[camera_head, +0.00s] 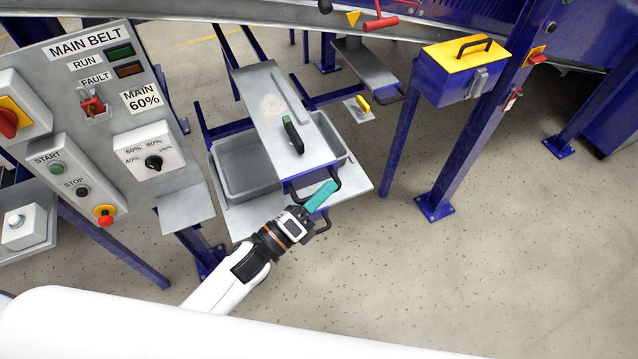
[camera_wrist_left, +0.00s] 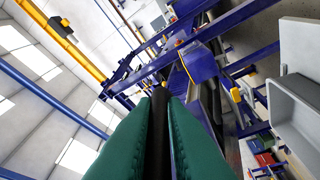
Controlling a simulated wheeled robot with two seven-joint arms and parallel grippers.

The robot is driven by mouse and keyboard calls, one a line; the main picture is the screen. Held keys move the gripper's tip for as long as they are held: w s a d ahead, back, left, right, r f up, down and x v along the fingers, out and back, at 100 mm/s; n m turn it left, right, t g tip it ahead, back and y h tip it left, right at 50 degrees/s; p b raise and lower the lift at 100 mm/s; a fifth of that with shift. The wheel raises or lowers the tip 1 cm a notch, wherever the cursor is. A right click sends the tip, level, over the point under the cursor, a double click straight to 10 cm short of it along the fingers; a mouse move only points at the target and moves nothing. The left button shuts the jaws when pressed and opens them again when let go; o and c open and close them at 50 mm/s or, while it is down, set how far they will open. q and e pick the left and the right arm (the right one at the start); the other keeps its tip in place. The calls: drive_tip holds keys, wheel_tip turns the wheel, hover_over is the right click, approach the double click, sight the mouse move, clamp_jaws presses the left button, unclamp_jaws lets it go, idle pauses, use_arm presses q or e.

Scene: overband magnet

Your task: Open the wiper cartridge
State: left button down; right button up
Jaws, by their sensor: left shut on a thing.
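A long grey metal tray or lid (camera_head: 265,95), which may be the wiper cartridge, has a short black grip (camera_head: 292,134) on top. A black bow handle (camera_head: 298,195) is at its near blue edge. My left gripper (camera_head: 321,196), with teal fingers, reaches that near edge from below and is shut at the bow handle. The fingers hide part of the handle. In the left wrist view the green fingers (camera_wrist_left: 158,140) have a dark bar between them. I cannot tell how far the cartridge is open. My right gripper is not in view.
A grey bin (camera_head: 232,178) sits under the plate on a light shelf. The MAIN BELT control panel (camera_head: 110,75) stands at left with its buttons and switches. A blue box with a yellow lid (camera_head: 460,65) and blue posts are at right. The floor at lower right is clear.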

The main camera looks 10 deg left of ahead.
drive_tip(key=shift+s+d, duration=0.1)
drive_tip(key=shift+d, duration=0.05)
use_arm(q)
drive_tip(key=c, duration=1.6)
unclamp_jaws()
drive_tip(key=shift+o, duration=0.5)
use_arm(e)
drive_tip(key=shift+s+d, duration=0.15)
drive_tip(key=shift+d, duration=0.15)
